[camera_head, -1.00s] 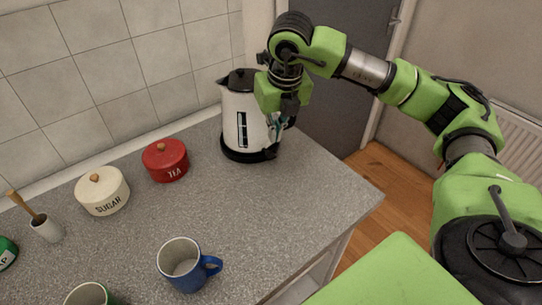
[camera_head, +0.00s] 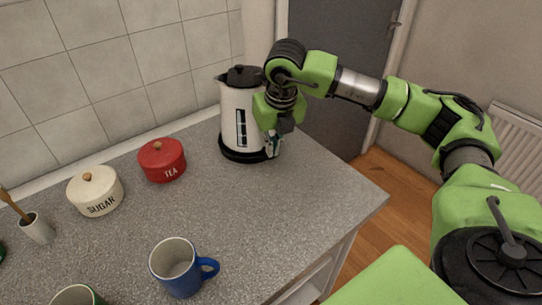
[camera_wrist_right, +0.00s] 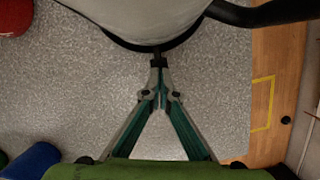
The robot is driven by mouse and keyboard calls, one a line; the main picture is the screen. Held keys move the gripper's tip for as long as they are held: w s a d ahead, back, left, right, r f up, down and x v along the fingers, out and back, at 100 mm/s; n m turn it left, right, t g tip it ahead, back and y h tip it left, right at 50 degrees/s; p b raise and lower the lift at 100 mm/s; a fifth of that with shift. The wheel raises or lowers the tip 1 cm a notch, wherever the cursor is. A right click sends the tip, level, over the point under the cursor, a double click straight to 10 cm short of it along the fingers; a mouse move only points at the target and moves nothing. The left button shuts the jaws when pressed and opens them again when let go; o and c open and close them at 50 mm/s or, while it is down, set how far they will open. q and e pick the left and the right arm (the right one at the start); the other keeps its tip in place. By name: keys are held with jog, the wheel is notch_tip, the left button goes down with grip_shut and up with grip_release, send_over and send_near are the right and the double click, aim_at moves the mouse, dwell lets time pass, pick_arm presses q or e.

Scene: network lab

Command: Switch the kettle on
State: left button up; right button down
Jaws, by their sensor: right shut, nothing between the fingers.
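The kettle (camera_head: 236,118) is white with a black lid, black base and a dark level window. It stands upright near the counter's far end, against the tiled wall side. Its lower body (camera_wrist_right: 150,18) fills the top of the right wrist view. My right gripper (camera_head: 272,152) points down beside the kettle's right side, low near its base. In the wrist view its fingertips (camera_wrist_right: 158,64) meet, empty, at the kettle's lower edge; whether they touch is unclear. My gripper and wrist partly hide the handle side. I cannot clearly make out a switch. My left gripper is not in view.
A red tea tin (camera_head: 163,161) and a cream sugar tin (camera_head: 96,191) stand left of the kettle. A blue mug (camera_head: 180,268) stands at the front of the counter (camera_head: 250,215). The counter between kettle and mug is clear. Its right edge drops to a wooden floor.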

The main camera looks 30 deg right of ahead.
notch_tip(320, 180, down, 2)
jog(key=shift+f+b, duration=0.1)
jog(key=shift+b, duration=0.9)
jog(key=shift+s+a+r, duration=0.2)
jog(key=shift+s+r, duration=0.15)
jog(key=shift+s, duration=0.45)
jog(key=shift+s+a+r, duration=0.15)
jog(key=shift+s+r, duration=0.15)
jog(key=shift+s, duration=0.45)
jog(key=shift+w, duration=0.1)
jog(key=shift+r, duration=0.25)
jog(key=v, duration=1.1)
jog(key=shift+r, duration=0.2)
